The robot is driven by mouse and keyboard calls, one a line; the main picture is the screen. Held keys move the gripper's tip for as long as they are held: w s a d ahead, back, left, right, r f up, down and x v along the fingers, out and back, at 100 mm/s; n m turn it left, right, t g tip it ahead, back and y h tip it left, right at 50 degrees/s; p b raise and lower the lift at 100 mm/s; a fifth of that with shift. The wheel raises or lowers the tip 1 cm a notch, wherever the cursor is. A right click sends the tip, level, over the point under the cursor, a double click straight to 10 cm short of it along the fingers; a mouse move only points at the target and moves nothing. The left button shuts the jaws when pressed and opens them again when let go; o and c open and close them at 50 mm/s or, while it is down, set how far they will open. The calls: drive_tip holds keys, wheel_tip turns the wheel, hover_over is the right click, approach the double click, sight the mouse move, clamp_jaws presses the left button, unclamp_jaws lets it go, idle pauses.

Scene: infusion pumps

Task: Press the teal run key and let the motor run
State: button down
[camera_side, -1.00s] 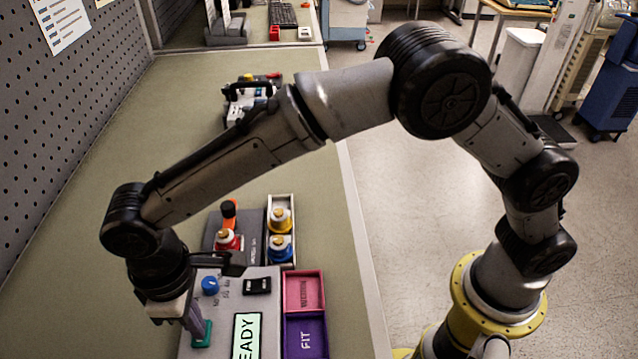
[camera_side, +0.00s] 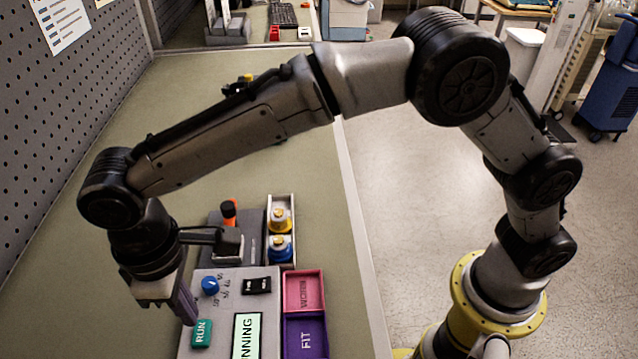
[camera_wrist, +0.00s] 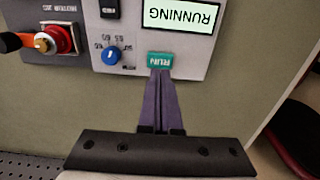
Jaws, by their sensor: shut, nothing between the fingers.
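The panel's display (camera_side: 247,338) ends in "NNING" in the side view, and the wrist view shows the display (camera_wrist: 178,15) reading RUNNING upside down. My gripper (camera_side: 190,321) is shut and empty, its purple fingers pointing down, tips raised above the key. In the wrist view my fingertips (camera_wrist: 160,74) overlap the key's lower edge. I cannot identify the motor itself.
A blue knob (camera_side: 210,285) and a black switch (camera_side: 257,285) sit on the panel. A dark unit with an orange-and-black part (camera_side: 229,212) stands behind. A tray with yellow (camera_side: 280,220) and blue parts and pink (camera_side: 303,291) and purple (camera_side: 305,337) bins lie right. The bench at left is clear.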

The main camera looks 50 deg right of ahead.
drive_tip(key=shift+r, duration=1.8)
drive_tip(key=w+d+r+m+t+y, duration=0.1)
drive_tip(key=w+d+r+m+t, duration=0.15)
drive_tip(key=d+r, duration=0.75)
drive_tip(key=w+d+r+m+t, duration=0.1)
drive_tip(key=d+r+m, duration=0.3)
drive_tip(key=d, duration=0.9)
drive_tip(key=s+d+r+m+t, duration=0.1)
drive_tip(key=s+d+m+t, duration=0.1)
drive_tip(key=s+d, duration=1)
drive_tip(key=s+d+f+h, duration=0.1)
drive_tip(key=s+d+f, duration=0.3)
drive_tip(key=s+f, duration=0.3)
wheel_tip(320, 180, down, 2)
drive_tip(key=shift+d+f, duration=0.1)
drive_tip(key=shift+d, duration=0.25)
